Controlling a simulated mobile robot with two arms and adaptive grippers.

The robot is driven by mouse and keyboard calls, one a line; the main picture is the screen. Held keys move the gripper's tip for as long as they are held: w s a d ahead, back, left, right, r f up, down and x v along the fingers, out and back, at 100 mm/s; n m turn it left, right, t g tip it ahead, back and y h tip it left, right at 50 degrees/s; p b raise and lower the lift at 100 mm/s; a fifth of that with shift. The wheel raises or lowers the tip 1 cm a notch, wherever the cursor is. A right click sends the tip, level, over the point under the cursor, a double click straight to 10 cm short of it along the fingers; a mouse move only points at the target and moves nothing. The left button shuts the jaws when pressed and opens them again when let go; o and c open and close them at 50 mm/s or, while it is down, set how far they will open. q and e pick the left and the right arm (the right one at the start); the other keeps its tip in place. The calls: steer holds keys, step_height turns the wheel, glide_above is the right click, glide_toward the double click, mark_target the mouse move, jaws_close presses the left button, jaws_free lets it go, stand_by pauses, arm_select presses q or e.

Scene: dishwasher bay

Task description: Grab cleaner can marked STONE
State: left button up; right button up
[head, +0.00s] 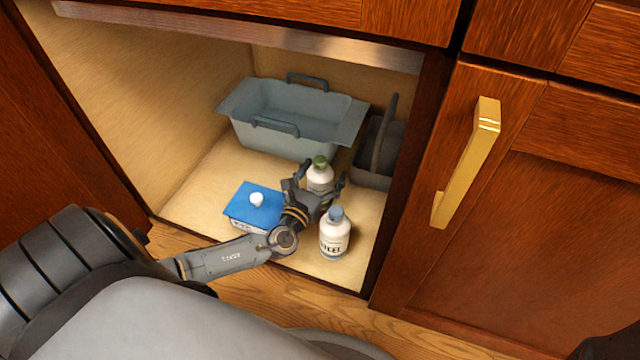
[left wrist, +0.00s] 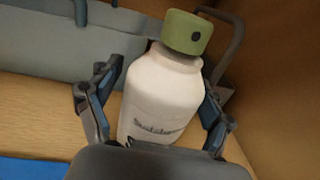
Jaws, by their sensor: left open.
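A white can with a green cap (head: 319,178) stands on the cabinet floor. It also fills the middle of the left wrist view (left wrist: 165,98), where its small dark lettering is too blurred to read surely. My left gripper (head: 322,182) is open, with one finger on each side of this can; gaps show beside it in the left wrist view (left wrist: 155,95). A second white bottle with a blue cap (head: 334,237) stands nearer the front, its dark label only partly legible. I cannot make out the word STONE on either.
A blue-lidded box (head: 254,207) stands left of the gripper. A grey-blue tub (head: 285,139) is behind, and a dark grey caddy with a handle (head: 372,180) is at the back right. The cabinet's right frame (head: 408,160) is close to the bottles.

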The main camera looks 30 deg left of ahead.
arm_select(q)
steer(key=shift+w, duration=0.75)
steer(key=c, duration=1.6)
steer(key=shift+c, duration=0.2)
